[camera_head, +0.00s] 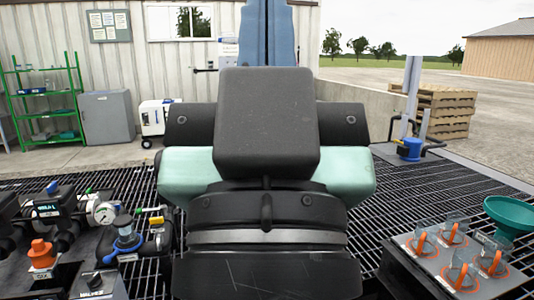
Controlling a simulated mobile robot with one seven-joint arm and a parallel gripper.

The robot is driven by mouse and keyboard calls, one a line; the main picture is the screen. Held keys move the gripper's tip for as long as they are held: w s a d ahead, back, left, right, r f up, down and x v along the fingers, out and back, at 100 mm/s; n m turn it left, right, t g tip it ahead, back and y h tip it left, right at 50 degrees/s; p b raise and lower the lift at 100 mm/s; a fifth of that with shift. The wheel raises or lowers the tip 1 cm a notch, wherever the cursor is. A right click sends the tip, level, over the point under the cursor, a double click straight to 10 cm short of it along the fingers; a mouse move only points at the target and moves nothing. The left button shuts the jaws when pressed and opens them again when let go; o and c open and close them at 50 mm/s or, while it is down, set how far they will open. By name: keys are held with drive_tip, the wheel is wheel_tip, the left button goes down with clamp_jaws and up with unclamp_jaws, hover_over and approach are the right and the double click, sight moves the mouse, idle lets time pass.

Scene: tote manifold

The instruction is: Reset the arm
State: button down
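My own arm fills the middle of the head view. Its black and mint-green links, with a silver band low down, stand close in front of the camera. They hide much of the grating and wall behind them. I cannot make out my gripper's fingertips anywhere in this view, so its opening and anything in it do not show.
At left are a valve assembly with a gauge (105,213), an orange knob (41,251) and a blue-ringed valve (125,238). At right, a grey tray (428,268) holds several clear cups with orange parts beside a green funnel (512,212). Dark grating lies between.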

wheel_tip(320, 180, up, 16)
drive_tip(key=p, duration=1.3)
drive_tip(key=shift+p, duration=0.3)
